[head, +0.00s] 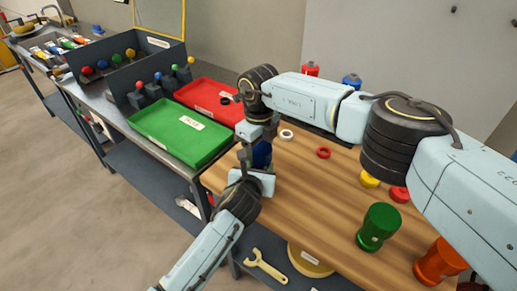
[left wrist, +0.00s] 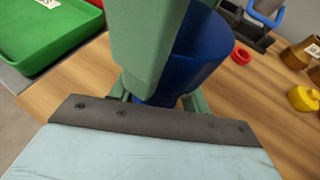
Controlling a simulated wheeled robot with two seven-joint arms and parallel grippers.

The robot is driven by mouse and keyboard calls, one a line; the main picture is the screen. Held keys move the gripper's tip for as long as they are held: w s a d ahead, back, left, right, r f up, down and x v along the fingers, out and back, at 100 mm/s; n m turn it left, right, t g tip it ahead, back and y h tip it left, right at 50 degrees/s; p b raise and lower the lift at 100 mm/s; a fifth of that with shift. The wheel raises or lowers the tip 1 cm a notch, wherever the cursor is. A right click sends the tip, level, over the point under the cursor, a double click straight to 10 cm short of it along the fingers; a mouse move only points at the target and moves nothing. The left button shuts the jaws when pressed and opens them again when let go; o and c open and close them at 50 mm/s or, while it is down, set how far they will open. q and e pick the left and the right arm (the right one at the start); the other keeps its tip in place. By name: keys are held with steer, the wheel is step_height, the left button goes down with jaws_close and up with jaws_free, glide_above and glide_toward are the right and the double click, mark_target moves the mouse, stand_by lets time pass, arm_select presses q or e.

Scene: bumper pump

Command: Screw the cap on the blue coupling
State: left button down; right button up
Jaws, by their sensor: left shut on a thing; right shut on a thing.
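The blue coupling (head: 262,154) stands over the near left part of the wooden table, mostly covered by my grippers. It shows large and dark blue in the left wrist view (left wrist: 207,55), its top out of frame. My left gripper (head: 257,174) is shut on its lower part; its green fingers show at the coupling's base (left wrist: 160,100). My right gripper (head: 256,140) is right above, pointing down and shut at the coupling's top. The cap there is hidden, so its seating cannot be seen. A pale green part covers the coupling's left side in the left wrist view.
Yellow (head: 369,180) and red (head: 399,194) caps, a green coupling (head: 378,228) and an orange one (head: 440,262) stand farther right. Green (head: 180,135) and red (head: 212,100) trays are left.

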arm_select(q)
steer(key=shift+d+r, duration=0.1)
steer(key=shift+d, duration=0.05)
arm_select(e)
steer(key=m, duration=0.3)
steer(key=shift+w+m, duration=0.1)
steer(key=shift+m, duration=0.3)
steer(key=o, duration=1.1)
steer(key=shift+o, duration=0.2)
steer(key=shift+r, duration=0.1)
step_height(320, 180, up, 12)
arm_select(q)
steer(key=c, duration=0.6)
jaws_free()
